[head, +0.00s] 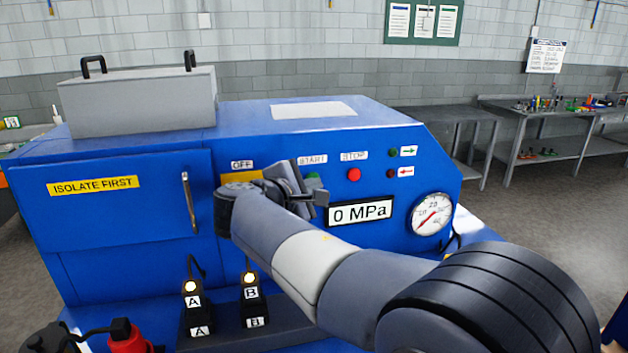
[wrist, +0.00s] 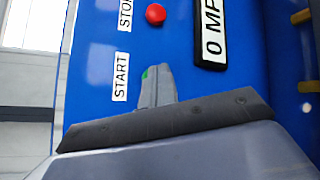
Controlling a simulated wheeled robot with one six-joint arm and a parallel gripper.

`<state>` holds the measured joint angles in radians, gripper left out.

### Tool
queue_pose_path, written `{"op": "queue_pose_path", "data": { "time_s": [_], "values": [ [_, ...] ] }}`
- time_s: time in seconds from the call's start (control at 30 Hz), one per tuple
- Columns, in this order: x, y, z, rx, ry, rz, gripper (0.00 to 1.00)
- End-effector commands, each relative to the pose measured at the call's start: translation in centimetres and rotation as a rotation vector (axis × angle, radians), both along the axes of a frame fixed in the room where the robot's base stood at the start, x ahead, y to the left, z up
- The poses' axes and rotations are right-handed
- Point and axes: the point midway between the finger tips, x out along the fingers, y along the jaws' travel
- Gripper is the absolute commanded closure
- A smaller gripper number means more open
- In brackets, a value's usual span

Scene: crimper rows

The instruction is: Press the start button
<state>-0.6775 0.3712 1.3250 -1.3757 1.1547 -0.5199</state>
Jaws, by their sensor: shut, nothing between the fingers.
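The green start button (head: 313,179) sits under the START label (head: 312,160) on the blue machine's panel. In the wrist view only a thin green sliver of the button (wrist: 145,74) shows at the tip of my gripper (wrist: 158,72), beside the START label (wrist: 120,77). My gripper is shut and empty. I cannot tell whether its tip touches the button.
The red stop button (head: 353,174) is right of the start button. The display (head: 360,211) below reads 0 MPa. A gauge (head: 431,214) is farther right. Two black units marked A (head: 195,301) and B (head: 251,293) with lit lamps stand in front. A grey box (head: 140,100) sits on top.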

Motion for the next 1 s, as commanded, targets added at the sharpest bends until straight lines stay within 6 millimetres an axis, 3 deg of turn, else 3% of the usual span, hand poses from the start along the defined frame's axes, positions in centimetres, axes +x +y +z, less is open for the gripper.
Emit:
{"op": "queue_pose_path", "data": {
  "time_s": [0.6, 1.0],
  "values": [
    [0.3, 0.1, 0.0, 0.0, 0.0, 0.001, 1.0],
    [-1.4, -0.4, -0.1, 0.001, 0.0, 0.0, 1.0]
  ]
}}
